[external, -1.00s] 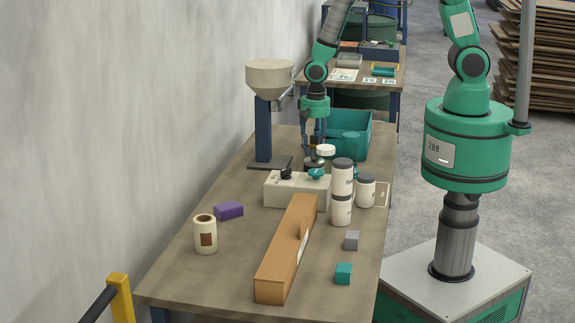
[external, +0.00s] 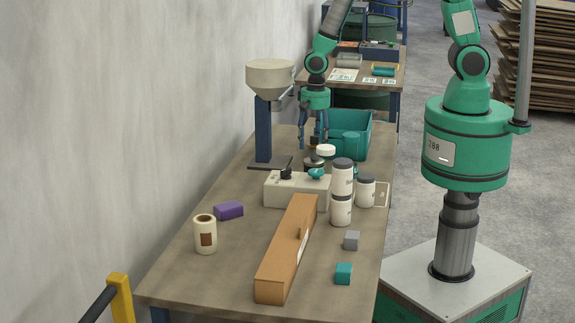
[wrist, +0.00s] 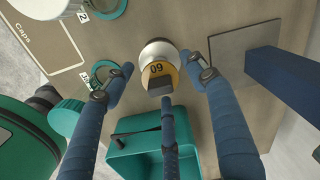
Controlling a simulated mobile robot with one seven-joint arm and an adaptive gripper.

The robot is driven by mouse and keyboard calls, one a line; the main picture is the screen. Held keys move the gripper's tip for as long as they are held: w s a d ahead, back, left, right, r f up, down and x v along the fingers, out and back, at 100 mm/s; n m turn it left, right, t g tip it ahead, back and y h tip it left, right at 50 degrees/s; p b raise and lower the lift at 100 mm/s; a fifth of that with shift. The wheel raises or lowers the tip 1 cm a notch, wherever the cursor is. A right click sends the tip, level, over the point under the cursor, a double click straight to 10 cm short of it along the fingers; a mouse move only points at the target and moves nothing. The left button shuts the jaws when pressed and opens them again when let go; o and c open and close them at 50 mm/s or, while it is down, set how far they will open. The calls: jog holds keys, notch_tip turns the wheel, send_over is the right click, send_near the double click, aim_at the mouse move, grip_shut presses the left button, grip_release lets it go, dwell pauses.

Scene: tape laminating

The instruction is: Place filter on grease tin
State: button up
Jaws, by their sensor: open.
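My gripper (wrist: 160,85) hangs above the table with its fingers spread, and nothing is held between them. Below it in the wrist view is a small round item, probably the filter and grease tin together. I cannot tell exactly where one part ends.
A teal crate (external: 362,127) stands just behind, and a hopper on a blue post (external: 263,130) to the left.

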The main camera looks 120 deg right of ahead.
notch_tip(320, 180, up, 9)
jog(key=shift+r+p, duration=0.1)
jog(key=shift+p, duration=0.55)
jog(key=shift+r, duration=0.15)
jog(key=a+r+n+t, duration=0.1)
jog(key=a+r+n, duration=0.4)
jog(key=a+r, duration=0.45)
jog(key=a+r+n+t, duration=0.1)
jog(key=a+r+n, duration=0.45)
jog(key=r, duration=0.75)
jog(key=s+a+r+n+t, duration=0.3)
jog(key=s+a+r+n, duration=0.8)
jog(key=s+a+r, duration=0.3)
jog(key=shift+a+r, duration=0.2)
jog(key=shift+a, duration=0.85)
jog(key=shift+w, duration=0.1)
